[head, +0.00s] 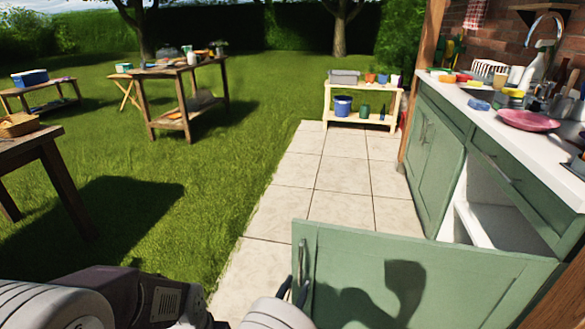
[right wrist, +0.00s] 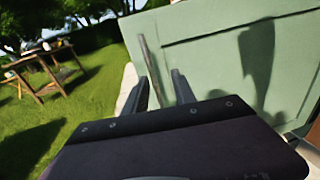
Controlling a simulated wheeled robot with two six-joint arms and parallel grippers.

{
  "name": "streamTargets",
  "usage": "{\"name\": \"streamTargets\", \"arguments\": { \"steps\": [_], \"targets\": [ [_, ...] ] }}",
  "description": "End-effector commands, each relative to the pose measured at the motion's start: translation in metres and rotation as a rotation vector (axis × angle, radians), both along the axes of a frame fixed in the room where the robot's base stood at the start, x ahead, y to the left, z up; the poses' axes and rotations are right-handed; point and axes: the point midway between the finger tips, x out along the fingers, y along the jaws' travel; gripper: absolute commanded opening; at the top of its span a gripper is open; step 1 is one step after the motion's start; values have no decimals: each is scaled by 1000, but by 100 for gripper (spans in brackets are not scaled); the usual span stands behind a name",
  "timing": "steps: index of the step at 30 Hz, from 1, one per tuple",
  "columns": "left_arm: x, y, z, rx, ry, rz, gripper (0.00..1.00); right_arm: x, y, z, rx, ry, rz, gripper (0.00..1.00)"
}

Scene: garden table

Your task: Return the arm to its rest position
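The green cabinet door (head: 455,285) stands swung open in the lower part of the head view, with its upright metal handle (head: 301,262) near its left edge. My right gripper (head: 292,288) is at this handle, low in the head view. In the right wrist view its two dark fingers (right wrist: 161,88) are spread apart, with the handle (right wrist: 149,62) showing between them. I see a gap beside the handle, so the fingers do not look closed on it. A white and dark arm link of mine crosses the lower left. My left gripper is not visible.
The open cabinet shows a white interior (head: 492,215) beneath the white counter (head: 490,105), which holds a pink plate (head: 528,120) and dishes. Paved tiles (head: 335,195) lie clear behind the door. Wooden tables stand on the grass to the left; a low shelf (head: 355,124) stands beyond.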

Motion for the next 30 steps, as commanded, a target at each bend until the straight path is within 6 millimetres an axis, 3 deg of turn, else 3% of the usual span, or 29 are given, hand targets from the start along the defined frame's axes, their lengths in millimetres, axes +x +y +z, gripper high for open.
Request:
{"name": "streamTargets", "arguments": {
  "steps": [2, 5, 6, 9, 12, 14, 17, 20, 22, 24, 30],
  "targets": [
    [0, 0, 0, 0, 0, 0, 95, 1, -43, -3, 64, 47, -150, 32],
    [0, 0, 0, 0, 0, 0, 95, -21, -127, -17, 242, 142, -485, 32],
    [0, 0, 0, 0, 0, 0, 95, -40, -159, -26, 346, 176, -643, 32],
    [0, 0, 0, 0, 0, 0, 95, -102, -208, -52, 683, 219, -1057, 32],
    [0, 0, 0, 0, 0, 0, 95, -149, -209, -72, 1058, 174, -1408, 32],
    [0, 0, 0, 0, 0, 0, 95, -160, -199, -78, 1271, 111, -1566, 32],
    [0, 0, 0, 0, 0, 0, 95, -160, -183, -79, 1608, -43, -1767, 32],
    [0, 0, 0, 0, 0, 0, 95, -144, -175, -71, 1931, -261, -1904, 32],
    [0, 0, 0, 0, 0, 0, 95, -127, -178, -60, 2151, -452, -1959, 32],
    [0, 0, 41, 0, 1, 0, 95, -129, -175, -23, 2116, -413, -1955, 32],
    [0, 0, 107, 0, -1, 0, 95, -129, -174, 43, 2111, -408, -1954, 32]
  ]
}}
